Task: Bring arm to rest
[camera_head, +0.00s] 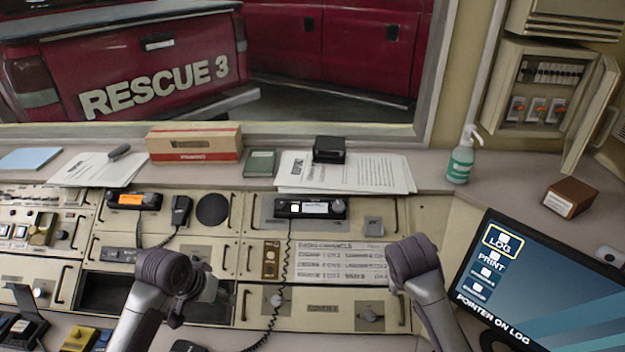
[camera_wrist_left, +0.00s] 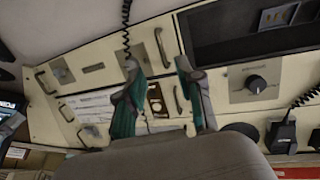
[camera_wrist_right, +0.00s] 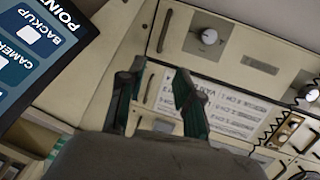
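My left arm reaches in from the bottom of the head view, and its gripper (camera_head: 190,304) hangs over the console near an open dark recess. In the left wrist view the two green-padded fingers of the left gripper (camera_wrist_left: 158,62) stand apart with nothing between them. My right arm rises at the right of the console in the head view; its gripper is mostly hidden behind the wrist there. In the right wrist view the right gripper's fingers (camera_wrist_right: 160,66) are also apart and empty, above the panel.
A monitor (camera_head: 545,285) stands close to the right of my right arm. A radio (camera_head: 310,208) with a coiled cord hanging down lies between the arms. A cardboard box (camera_head: 194,144), papers (camera_head: 345,174) and a green-labelled pump bottle (camera_head: 460,160) stand on the back ledge.

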